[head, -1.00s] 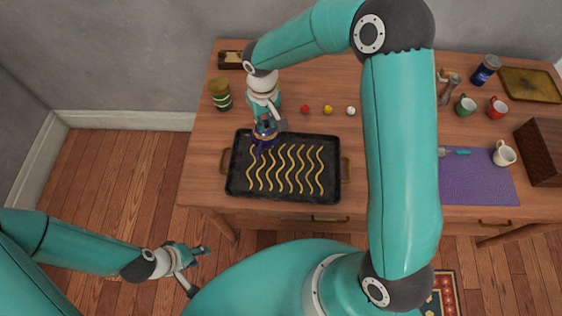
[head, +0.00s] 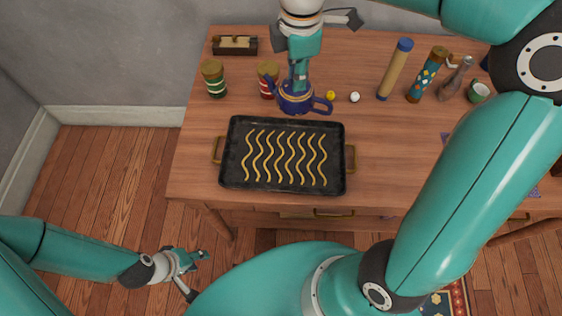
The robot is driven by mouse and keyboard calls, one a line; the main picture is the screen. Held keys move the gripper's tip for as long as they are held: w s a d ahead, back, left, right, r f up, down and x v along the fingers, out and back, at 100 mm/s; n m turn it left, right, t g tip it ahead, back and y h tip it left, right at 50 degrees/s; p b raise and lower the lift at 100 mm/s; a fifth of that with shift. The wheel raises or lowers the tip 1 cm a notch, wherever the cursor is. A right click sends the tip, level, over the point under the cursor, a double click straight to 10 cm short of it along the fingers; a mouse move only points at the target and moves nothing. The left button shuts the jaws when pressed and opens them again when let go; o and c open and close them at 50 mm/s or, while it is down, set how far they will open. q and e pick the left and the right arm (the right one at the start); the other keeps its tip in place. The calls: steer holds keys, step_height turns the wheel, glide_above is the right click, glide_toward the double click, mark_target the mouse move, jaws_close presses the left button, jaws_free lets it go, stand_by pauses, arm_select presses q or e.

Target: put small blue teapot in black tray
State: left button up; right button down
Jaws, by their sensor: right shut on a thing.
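The small blue teapot (head: 295,103), dark blue with gold trim, is in my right gripper (head: 299,88) at its lid. It is just behind the black tray, with its handle to the right and its spout to the left. I cannot tell whether it touches the table. The black tray (head: 232,152) lies flat on the table, with yellow wavy lines across it and a brass handle at each end. My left gripper (head: 198,256) is low at the left, off the table over the floor, away from the teapot. Its jaws are too small to read.
A green-striped jar (head: 214,80) and a red-striped jar (head: 268,76) stand left of the teapot. A yellow ball (head: 330,96) and a white ball (head: 355,97) lie to its right. A tan tube (head: 395,72) and a patterned tube (head: 427,76) stand farther right. My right arm covers the table's right side.

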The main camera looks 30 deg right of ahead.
mark_target(309, 100)
steer(key=s+n, duration=0.1)
steer(key=s+r+n+b, duration=0.1)
steer(key=s+r+n, duration=0.1)
steer(key=n, duration=0.1)
steer(key=shift+s+d+r, duration=0.25)
steer(key=shift+s+d, duration=0.05)
steer(key=shift+d, duration=0.1)
steer(key=shift+s+n+b, duration=0.2)
steer(key=shift+n+b, duration=0.1)
steer(key=shift+f, duration=0.4)
arm_select(q)
step_height(309, 100, down, 6)
steer(key=b, duration=0.3)
steer(key=shift+r, duration=0.25)
arm_select(e)
step_height(309, 100, down, 19)
steer(key=shift+r, duration=0.15)
steer(key=c, duration=1.1)
jaws_free()
arm_select(q)
steer(key=shift+f, duration=0.1)
